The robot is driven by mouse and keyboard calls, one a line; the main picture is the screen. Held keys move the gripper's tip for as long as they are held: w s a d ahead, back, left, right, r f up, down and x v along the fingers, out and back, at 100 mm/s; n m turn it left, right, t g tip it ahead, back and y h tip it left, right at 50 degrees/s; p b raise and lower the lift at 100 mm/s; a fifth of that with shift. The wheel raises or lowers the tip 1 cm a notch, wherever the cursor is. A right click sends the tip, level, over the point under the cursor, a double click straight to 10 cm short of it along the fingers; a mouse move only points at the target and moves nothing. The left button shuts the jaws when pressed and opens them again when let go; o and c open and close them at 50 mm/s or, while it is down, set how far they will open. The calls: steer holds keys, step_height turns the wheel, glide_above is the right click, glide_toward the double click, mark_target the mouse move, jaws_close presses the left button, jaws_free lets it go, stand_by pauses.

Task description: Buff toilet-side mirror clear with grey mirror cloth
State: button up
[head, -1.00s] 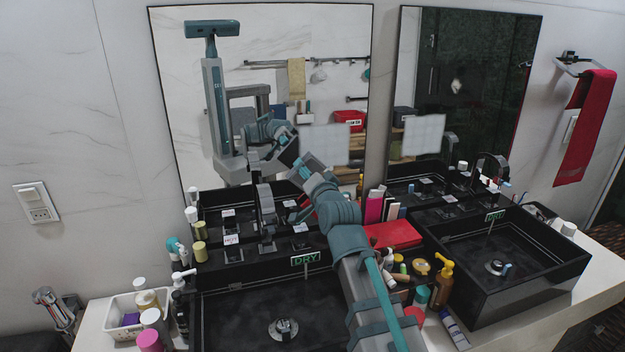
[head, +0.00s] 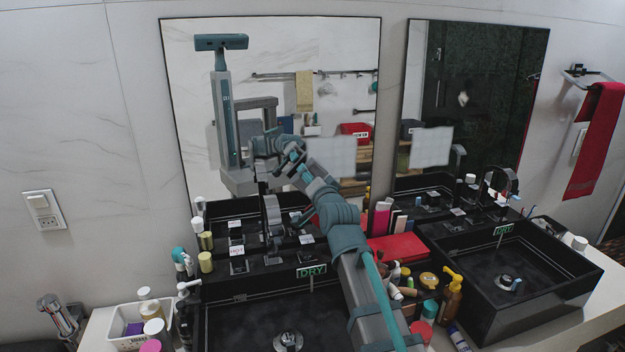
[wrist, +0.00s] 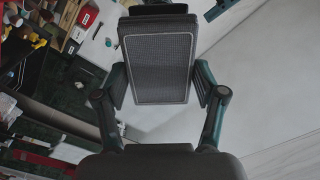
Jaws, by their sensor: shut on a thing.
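My gripper (wrist: 160,84) is shut on a dark grey cloth (wrist: 158,62), a flat pad with a pale stitched border, held between both fingers in the wrist view. In the head view my arm reaches up in front of the left mirror (head: 285,60); its end overlaps its reflection, so contact with the glass cannot be told. A pale hazy patch (head: 331,158) is on the left mirror, right of my arm's end. The right mirror (head: 480,70) has a similar patch (head: 431,147) at its lower left. The frames do not show which mirror is toilet-side.
Two black sinks, left (head: 250,325) and right (head: 510,270), stand below the mirrors. Bottles, including an amber pump bottle (head: 451,295), and a red box (head: 398,247) crowd the space between. A white basket (head: 130,332) stands left. A red towel (head: 596,140) hangs right.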

mark_target(334, 168)
steer(key=shift+x, duration=0.95)
stand_by(0.3)
steer(key=shift+d+b, duration=0.1)
steer(key=shift+b, duration=0.2)
steer(key=shift+w+d+f+b, duration=0.1)
steer(key=shift+w+d+b, duration=0.1)
steer(key=shift+d+b, duration=0.4)
steer(key=shift+w+d+b, duration=0.2)
steer(key=shift+d+b, duration=0.35)
steer(key=shift+d, duration=0.05)
steer(key=shift+w+d+b, duration=0.15)
steer(key=shift+d+b, duration=0.15)
steer(key=shift+d, duration=0.25)
steer(key=shift+w+d+b, duration=0.3)
steer(key=shift+d+b, duration=0.3)
steer(key=shift+b, duration=0.05)
steer(key=shift+w+d+b, duration=0.25)
steer(key=shift+d+b, duration=0.35)
steer(key=shift+w+d+b, duration=0.2)
steer(key=shift+d+b, duration=0.15)
steer(key=shift+d, duration=0.25)
